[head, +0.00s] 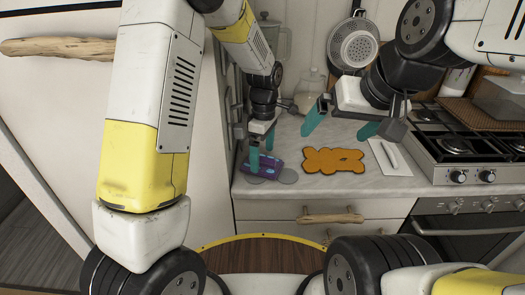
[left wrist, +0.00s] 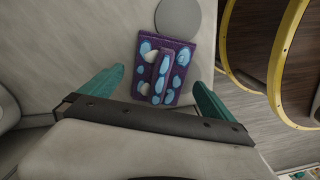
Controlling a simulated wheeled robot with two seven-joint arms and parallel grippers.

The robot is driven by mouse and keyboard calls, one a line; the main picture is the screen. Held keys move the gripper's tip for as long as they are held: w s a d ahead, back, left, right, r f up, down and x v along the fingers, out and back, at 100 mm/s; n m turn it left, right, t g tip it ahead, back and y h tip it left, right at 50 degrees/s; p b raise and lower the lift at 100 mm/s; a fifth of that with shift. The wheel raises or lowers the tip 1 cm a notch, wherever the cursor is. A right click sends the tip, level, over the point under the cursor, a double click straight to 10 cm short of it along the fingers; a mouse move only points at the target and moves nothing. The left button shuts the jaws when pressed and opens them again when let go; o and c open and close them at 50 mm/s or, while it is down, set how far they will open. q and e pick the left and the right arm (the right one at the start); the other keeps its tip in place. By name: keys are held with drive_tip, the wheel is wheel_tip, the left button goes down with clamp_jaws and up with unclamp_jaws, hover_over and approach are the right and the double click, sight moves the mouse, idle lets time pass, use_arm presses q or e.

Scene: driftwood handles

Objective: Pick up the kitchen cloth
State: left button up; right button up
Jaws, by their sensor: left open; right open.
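The kitchen cloth (head: 262,172), a folded purple piece with blue and pale spots, lies flat on the left end of the counter. In the left wrist view the cloth (left wrist: 180,59) is in front of the jaws, with a raised folded strip along its middle. My left gripper (head: 262,158) is open over the cloth, its teal fingers pointing down. In the left wrist view, the left gripper's fingers (left wrist: 158,80) are spread on either side of the cloth, with nothing held. My right gripper (head: 342,124) is open and empty above the counter, behind an orange item.
The orange wavy flat item (head: 334,160) lies mid-counter. A white board (head: 391,158) lies right of it, before the gas stove (head: 460,150). A grey disc (head: 288,176) is beside the cloth. A glass jar (head: 311,84) stands at the back. A drawer with a driftwood handle (head: 330,217) is below.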

use_arm(q)
wheel_tip(320, 180, down, 2)
drive_tip(key=shift+f, duration=0.2)
drive_tip(key=c, duration=1.5)
drive_tip(key=shift+r, duration=0.55)
wheel_tip(320, 180, up, 2)
drive_tip(key=shift+r, duration=0.15)
drive_tip(key=shift+s+a+r, duration=0.15)
drive_tip(key=shift+s+r, duration=0.05)
drive_tip(key=shift+s, duration=0.45)
drive_tip(key=s+a+r, duration=0.1)
drive_tip(key=s+a, duration=0.1)
drive_tip(key=s, duration=1.2)
drive_tip(key=shift+s+a, duration=0.25)
drive_tip(key=shift+a, duration=0.15)
